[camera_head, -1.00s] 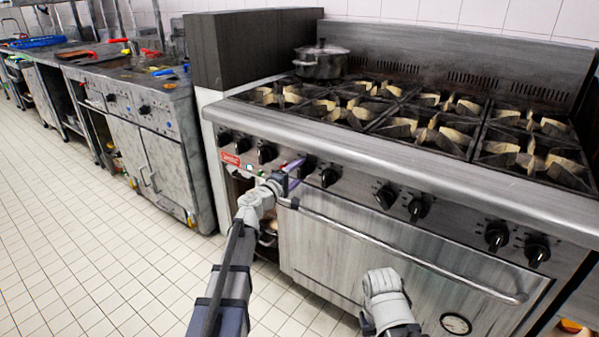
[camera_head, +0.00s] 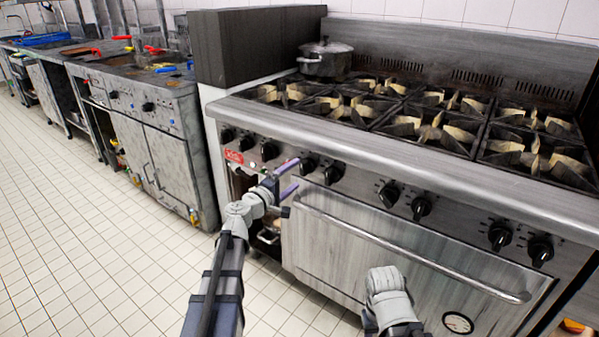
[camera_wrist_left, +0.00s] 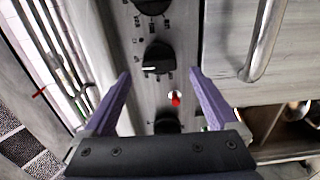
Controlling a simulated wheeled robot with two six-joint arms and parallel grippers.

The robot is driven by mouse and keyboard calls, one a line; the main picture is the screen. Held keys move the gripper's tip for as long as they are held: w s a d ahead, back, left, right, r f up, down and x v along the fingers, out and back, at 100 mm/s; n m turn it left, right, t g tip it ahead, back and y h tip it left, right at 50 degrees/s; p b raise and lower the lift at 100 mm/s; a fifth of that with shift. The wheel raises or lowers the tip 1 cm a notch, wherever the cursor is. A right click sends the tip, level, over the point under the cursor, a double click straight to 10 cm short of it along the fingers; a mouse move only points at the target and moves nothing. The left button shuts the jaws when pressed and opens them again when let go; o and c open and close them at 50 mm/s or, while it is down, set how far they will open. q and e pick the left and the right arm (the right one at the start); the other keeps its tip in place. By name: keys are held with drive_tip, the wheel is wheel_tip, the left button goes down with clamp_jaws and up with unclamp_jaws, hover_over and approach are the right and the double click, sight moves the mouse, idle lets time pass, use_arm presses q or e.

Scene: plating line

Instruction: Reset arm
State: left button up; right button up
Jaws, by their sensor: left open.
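My left gripper (camera_head: 297,174) is open and empty in front of the stove's knob panel, near the left end of the oven door handle. Its purple fingers also show spread apart in the left wrist view (camera_wrist_left: 160,76), with black knobs and a red light on the panel between and beyond them. I cannot tell whether a fingertip touches the panel. A grey-white part of my right arm (camera_head: 386,295) shows low in front of the oven door; the right gripper itself is not visible.
The stove (camera_head: 400,165) has several burners, with a lidded pot (camera_head: 323,60) at its back left. The oven door handle (camera_head: 410,250) sticks out close to my left gripper. A steel counter (camera_head: 165,150) stands at left. The tiled floor (camera_head: 80,230) is clear.

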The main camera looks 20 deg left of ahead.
use_arm(q)
drive_tip(key=v, duration=0.2)
drive_tip(key=shift+s, duration=0.25)
drive_tip(key=s+d+f+m+g, duration=1.05)
drive_tip(key=d+f, duration=0.25)
drive_tip(key=f, duration=0.2)
drive_tip(key=s+a+f+m+g+y, duration=0.2)
drive_tip(key=s+f+g+y, duration=0.1)
drive_tip(key=s, duration=0.4)
drive_tip(key=s+a+f+m+g+y, duration=0.1)
drive_tip(key=s+a+f+g+y, duration=0.1)
drive_tip(key=s+f+g+y, duration=0.3)
drive_tip(key=s+d+r+m+t, duration=0.1)
drive_tip(key=s+d+m, duration=0.3)
drive_tip(key=s+d, duration=0.45)
wheel_tip(320, 180, up, 32)
drive_tip(key=w+d+p, duration=0.1)
drive_tip(key=d+p, duration=0.1)
drive_tip(key=p, duration=2.9)
drive_tip(key=shift+w+h+p, duration=0.25)
drive_tip(key=shift+h+p, duration=0.05)
drive_tip(key=shift+p, duration=0.1)
